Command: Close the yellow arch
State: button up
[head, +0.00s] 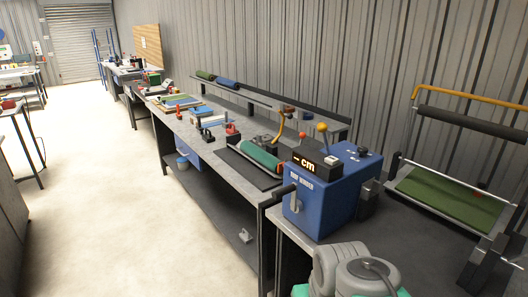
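A yellow arched bar (478,97) stands raised at the far right, joined to a dark upright frame, and its right end runs out of the picture. A black roller (470,122) hangs just below it. Under them a green turf sheet (452,198) lies on a tilted bed with metal rails, with a clear gap between bed and roller. A smaller yellow-orange curved lever (279,128) stands by a green roll (260,155) on the bench. My gripper is not in view; only grey and teal links of my arm show at the bottom.
A blue machine (322,200) with a "cm" display (305,165) stands left of the turf bed. A long grey bench (213,170) with tools and rolls runs to the back left. The pale floor (110,190) on the left is open. A corrugated wall stands behind.

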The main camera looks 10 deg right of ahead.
aim_at(289, 116)
jog(key=u, duration=0.7)
jog(key=i, duration=1.3)
jog(key=u, duration=0.4)
jog(key=i, duration=1.15)
jog(key=z, duration=0.45)
